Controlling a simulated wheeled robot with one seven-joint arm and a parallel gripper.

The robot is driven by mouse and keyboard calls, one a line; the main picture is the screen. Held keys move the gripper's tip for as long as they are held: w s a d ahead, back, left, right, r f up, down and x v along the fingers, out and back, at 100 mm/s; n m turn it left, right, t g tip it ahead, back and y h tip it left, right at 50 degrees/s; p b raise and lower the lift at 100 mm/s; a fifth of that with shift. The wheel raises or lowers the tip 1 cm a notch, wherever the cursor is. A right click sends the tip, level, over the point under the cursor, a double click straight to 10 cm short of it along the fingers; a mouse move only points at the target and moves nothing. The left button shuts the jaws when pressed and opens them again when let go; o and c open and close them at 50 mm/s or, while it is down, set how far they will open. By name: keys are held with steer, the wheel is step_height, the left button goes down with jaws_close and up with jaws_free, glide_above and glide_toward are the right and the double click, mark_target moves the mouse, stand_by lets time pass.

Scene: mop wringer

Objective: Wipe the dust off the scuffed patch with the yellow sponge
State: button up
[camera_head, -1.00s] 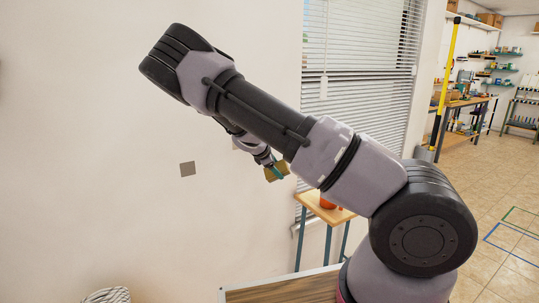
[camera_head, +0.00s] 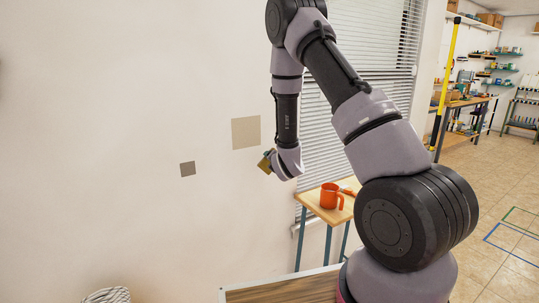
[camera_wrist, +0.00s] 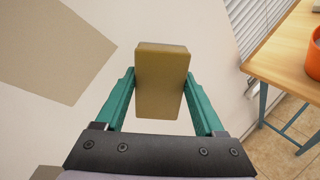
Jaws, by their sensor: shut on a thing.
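A yellow-brown sponge (camera_wrist: 162,80) is held between the two teal fingers of my gripper (camera_wrist: 161,95) in the wrist view. In the head view the sponge (camera_head: 265,165) is small, at the end of my gripper, in front of the white wall. A larger tan square patch (camera_head: 246,132) on the wall is just above and left of the sponge; it also shows at upper left in the wrist view (camera_wrist: 55,45). A smaller grey-brown square (camera_head: 188,169) is further left on the wall. I cannot tell which square is the scuffed patch. The sponge appears apart from both.
A small wooden table (camera_head: 322,207) with an orange mug (camera_head: 331,196) stands right of my gripper, by a window with blinds (camera_head: 350,60). A yellow pole (camera_head: 447,75) leans further right.

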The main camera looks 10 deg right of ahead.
mark_target(255, 124)
step_height(255, 124, up, 4)
steer(key=s+a+n+t+y, duration=0.2)
steer(key=s+n+t+y, duration=0.15)
steer(key=y, duration=0.25)
steer(key=shift+n+g, duration=0.25)
steer(key=shift+x, duration=3.3)
steer(key=shift+x, duration=0.85)
steer(key=shift+d, duration=0.1)
steer(key=shift+s+r, duration=0.1)
steer(key=shift+r, duration=4.1)
